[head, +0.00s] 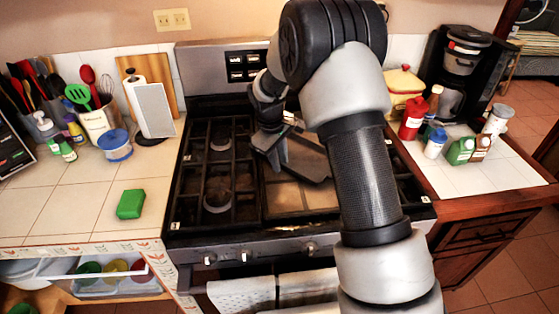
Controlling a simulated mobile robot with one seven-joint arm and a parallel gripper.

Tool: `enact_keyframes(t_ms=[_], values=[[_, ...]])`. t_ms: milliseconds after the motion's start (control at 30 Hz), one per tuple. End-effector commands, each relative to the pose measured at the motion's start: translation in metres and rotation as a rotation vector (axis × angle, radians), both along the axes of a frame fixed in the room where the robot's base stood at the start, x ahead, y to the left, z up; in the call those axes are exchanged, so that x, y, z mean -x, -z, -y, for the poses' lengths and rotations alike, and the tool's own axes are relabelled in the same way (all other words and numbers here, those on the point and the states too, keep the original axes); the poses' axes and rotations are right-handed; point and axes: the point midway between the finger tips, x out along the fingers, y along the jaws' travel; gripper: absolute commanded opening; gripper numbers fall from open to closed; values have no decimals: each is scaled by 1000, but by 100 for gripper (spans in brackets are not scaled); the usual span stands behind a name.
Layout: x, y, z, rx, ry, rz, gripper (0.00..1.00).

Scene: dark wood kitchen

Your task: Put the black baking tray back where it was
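A flat dark grey-black piece (308,162), which looks like the black baking tray, is over the middle of the stove, behind my arm. It looks slightly tilted, and its right part is hidden by my arm. My gripper (274,148) points down at its left edge. The gripper and the dark piece overlap in the picture, and I cannot tell whether the fingers are closed on it. The fingertips are dark against the dark stove.
The stove (216,165) has black grates on both sides and a tan centre plate (290,195). A green sponge (131,204) lies on the left tiled counter, with utensils behind. Bottles (461,150) and a coffee maker (460,75) crowd the right counter. Towels (242,294) hang in front.

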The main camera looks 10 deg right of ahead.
Motion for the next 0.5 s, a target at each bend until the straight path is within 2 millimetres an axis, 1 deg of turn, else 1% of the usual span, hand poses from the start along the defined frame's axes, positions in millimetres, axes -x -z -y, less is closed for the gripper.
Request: enact_keyframes(t_ms=[167, 300, 400, 500], values=[[3, -33, -5, -1, -1, 7, 21], [8, -64, -9, -1, -1, 6, 21], [11, -84, -12, -1, -2, 5, 21], [14, -100, -15, -1, -2, 3, 21]])
